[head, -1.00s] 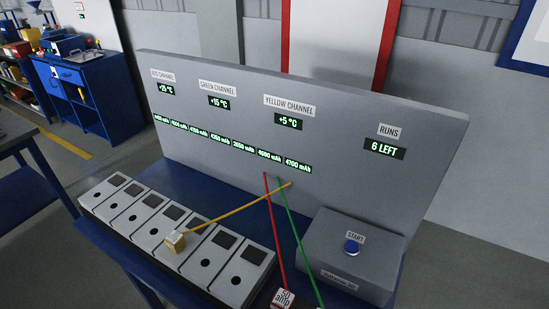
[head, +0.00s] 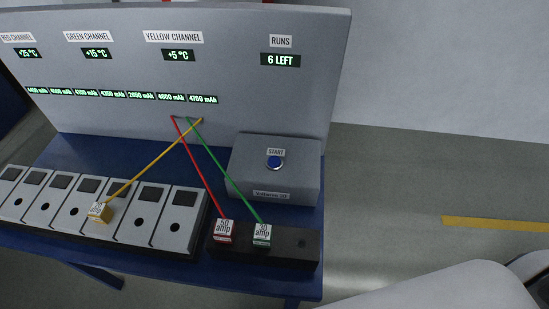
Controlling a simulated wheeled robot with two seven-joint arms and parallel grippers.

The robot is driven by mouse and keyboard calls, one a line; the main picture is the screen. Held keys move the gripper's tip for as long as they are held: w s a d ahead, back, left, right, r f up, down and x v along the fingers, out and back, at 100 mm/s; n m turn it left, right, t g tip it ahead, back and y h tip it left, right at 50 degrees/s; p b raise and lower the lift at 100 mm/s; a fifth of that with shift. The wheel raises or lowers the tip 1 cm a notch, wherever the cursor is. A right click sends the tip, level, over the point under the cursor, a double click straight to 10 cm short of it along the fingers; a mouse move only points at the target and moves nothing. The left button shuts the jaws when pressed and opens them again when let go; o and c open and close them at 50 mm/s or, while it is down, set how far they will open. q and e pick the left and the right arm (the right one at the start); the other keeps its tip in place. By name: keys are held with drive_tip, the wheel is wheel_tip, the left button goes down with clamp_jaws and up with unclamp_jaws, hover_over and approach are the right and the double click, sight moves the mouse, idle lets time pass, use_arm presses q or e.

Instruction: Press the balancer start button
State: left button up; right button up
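The start button (head: 274,162) is a round blue button on top of a grey box (head: 285,186), under a "START" label. The box stands at the right end of the blue table, in front of the grey panel (head: 250,30). The panel's runs display (head: 280,60) reads "6 LEFT". Nothing touches the button. Neither gripper is in view. A white rounded part at the lower right looks like one of my arm links.
A black block (head: 291,242) in front of the box holds a red plug (head: 223,232) and a green plug (head: 262,235) with cables to the panel. A yellow plug (head: 100,212) sits on the row of grey modules (head: 160,228). Floor right of the table is clear.

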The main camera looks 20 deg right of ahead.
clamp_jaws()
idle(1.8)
